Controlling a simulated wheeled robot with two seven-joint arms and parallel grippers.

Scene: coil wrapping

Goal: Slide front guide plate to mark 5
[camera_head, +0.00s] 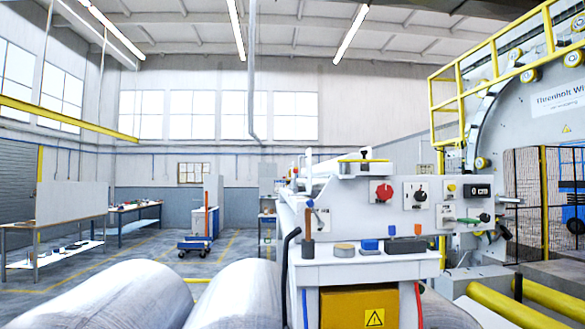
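No gripper of mine shows in the head view. A white machine with a control panel (447,201) stands right of centre. The panel carries a red rotary knob (384,193), a black rotary knob (421,195) and a small dark display (478,191). I cannot pick out the front guide plate for certain, and no mark 5 or numbered scale is legible. A large ring-shaped wrapping machine (545,100) with a yellow railing rises at the far right.
A white shelf (365,268) below the panel holds a brown-topped tool (308,240), a grey roll (344,249) and blue and dark blocks. Large grey cylinders (130,295) fill the lower left foreground. Yellow rollers (500,305) lie lower right. Workbenches (55,235) and a blue cart (194,245) stand on open floor at left.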

